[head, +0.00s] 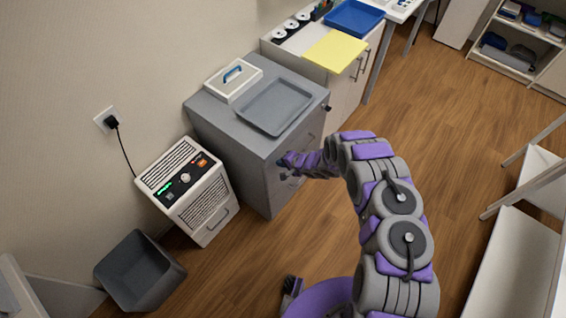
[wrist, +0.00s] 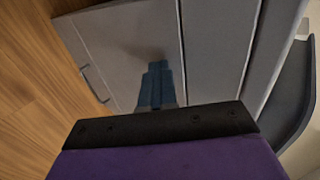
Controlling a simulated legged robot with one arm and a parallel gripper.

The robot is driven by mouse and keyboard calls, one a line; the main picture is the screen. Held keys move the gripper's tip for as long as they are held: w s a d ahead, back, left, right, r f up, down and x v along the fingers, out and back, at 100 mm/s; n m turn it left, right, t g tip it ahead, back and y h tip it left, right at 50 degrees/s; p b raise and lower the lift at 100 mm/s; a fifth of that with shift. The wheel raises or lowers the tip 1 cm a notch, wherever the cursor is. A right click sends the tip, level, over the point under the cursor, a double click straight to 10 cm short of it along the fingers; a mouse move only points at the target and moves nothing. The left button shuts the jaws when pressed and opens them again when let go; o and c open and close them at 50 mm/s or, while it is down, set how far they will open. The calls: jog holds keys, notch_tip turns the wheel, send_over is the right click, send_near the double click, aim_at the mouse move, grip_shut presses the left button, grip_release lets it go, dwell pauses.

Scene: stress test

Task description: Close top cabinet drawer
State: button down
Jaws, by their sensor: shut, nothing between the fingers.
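The grey cabinet (head: 232,152) stands against the wall in the head view. Its front is split by seams into panels, seen close up in the wrist view (wrist: 215,50). No drawer visibly sticks out, but my arm covers part of the front, so I cannot tell whether the top drawer is fully flush. My gripper (head: 284,162) is at the cabinet's front in the head view. In the wrist view, its blue fingers (wrist: 157,68) are together and empty, pointing at a front panel. I cannot tell whether they touch it.
A counter with a yellow board (head: 335,51) adjoins behind.

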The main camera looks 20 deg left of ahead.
jog(key=d+f+p+v, duration=0.1)
jog(key=f+p+v, duration=0.1)
jog(key=v, duration=1)
jog(key=shift+s+d, duration=0.4)
jog(key=shift+r, duration=0.15)
